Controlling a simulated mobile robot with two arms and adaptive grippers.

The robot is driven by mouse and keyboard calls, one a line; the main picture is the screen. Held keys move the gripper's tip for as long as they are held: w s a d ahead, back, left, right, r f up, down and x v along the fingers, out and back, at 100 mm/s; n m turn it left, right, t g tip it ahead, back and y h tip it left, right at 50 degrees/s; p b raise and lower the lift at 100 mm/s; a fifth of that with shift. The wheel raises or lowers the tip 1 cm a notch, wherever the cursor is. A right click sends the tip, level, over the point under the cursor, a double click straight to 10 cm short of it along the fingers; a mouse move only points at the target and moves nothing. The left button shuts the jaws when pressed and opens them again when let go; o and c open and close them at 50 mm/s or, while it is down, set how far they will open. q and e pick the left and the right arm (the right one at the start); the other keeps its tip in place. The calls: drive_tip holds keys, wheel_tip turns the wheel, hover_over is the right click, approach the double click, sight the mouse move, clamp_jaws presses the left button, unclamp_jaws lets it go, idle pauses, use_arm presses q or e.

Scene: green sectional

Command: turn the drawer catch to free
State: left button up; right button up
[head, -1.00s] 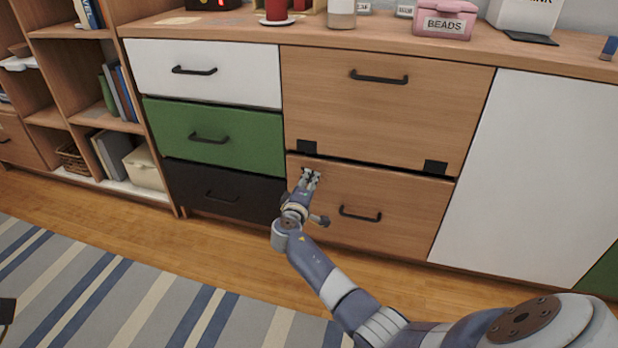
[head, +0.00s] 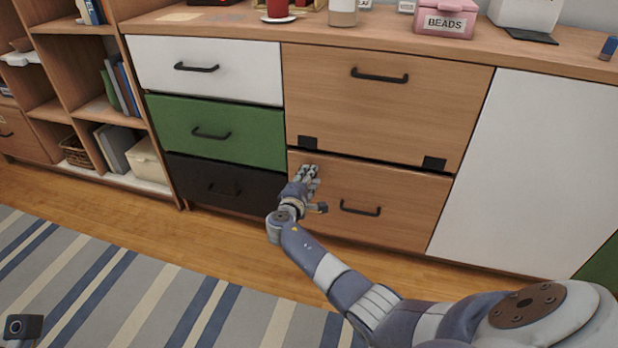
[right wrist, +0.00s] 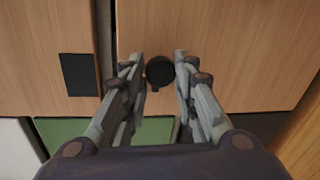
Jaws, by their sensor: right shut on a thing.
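The drawer catch (right wrist: 160,71) is a small round black knob with a short tab at its lower edge in the right wrist view. It sits on the lower wooden drawer (head: 400,195), near that drawer's upper left corner. My right gripper (right wrist: 160,66) has one finger on each side of the knob and is shut on it. In the head view the right gripper (head: 311,170) reaches the drawer front and hides the catch. The drawer is closed, with a black bar handle (head: 360,208).
A wooden flap front (head: 390,115) with black plates (head: 434,164) lies above the drawer. White, green (head: 235,130) and black drawers stand to the left, a white door (head: 525,170) to the right. A striped rug (head: 130,290) covers the clear floor.

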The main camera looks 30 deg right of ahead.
drive_tip(key=o, duration=1.1)
drive_tip(key=shift+a, duration=0.1)
drive_tip(key=v, duration=1.2)
